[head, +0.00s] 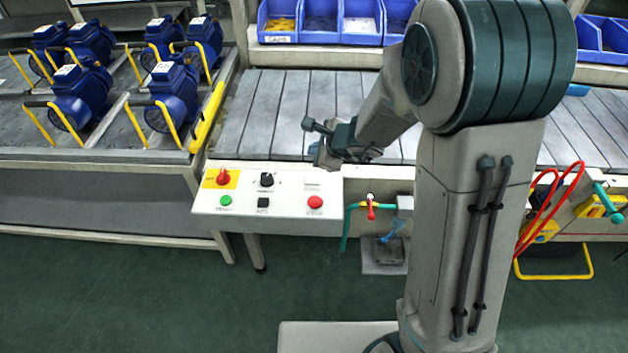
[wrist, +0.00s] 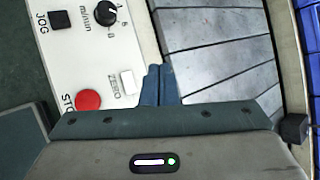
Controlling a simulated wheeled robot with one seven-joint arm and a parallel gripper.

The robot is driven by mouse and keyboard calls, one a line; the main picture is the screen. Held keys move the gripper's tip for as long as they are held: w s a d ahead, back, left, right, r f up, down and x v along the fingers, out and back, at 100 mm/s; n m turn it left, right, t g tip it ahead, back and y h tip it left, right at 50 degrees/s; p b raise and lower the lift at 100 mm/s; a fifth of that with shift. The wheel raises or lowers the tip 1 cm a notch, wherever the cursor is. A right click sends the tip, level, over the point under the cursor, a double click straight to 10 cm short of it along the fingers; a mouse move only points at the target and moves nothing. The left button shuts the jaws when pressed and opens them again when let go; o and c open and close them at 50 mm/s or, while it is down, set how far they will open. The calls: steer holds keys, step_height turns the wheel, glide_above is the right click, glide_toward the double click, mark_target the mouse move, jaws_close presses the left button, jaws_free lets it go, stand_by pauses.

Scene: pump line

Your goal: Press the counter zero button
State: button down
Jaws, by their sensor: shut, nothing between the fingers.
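The zero button is a small white rectangular button (wrist: 128,82) with the printed label ZERO beside it, on a white control panel (wrist: 92,62). In the head view the panel (head: 270,205) stands at the front edge of the bench, and the white button (head: 312,184) is faint near its upper right. My gripper (wrist: 158,82) is shut and empty, its blue-grey fingertips just right of the button in the wrist view. In the head view my gripper (head: 326,160) is over the bench edge above the panel's right end. I cannot tell its exact height over the panel.
A red stop button (wrist: 88,99), a black jog button (wrist: 59,20) and a black dial (wrist: 107,14) are close by. The panel also has a red switch (head: 223,177) and green button (head: 226,201). A red-handled valve (head: 371,208) stands right of the panel.

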steer(key=b, duration=0.5)
glide_above(316, 183)
step_height(316, 183, down, 7)
steer(key=shift+r, duration=0.1)
steer(key=shift+f+b, duration=0.85)
steer(key=shift+b, duration=0.3)
steer(key=shift+f, duration=0.1)
stand_by(0.7)
steer(key=shift+f+b, duration=0.3)
steer(key=shift+b, duration=0.35)
steer(key=shift+f+b, duration=0.45)
steer(key=shift+b, duration=0.15)
stand_by(0.5)
steer(key=shift+r, duration=0.1)
steer(key=shift+r+p, duration=0.6)
steer(key=shift+r, duration=0.2)
steer(key=shift+r+p, duration=1.95)
steer(key=shift+r, duration=0.55)
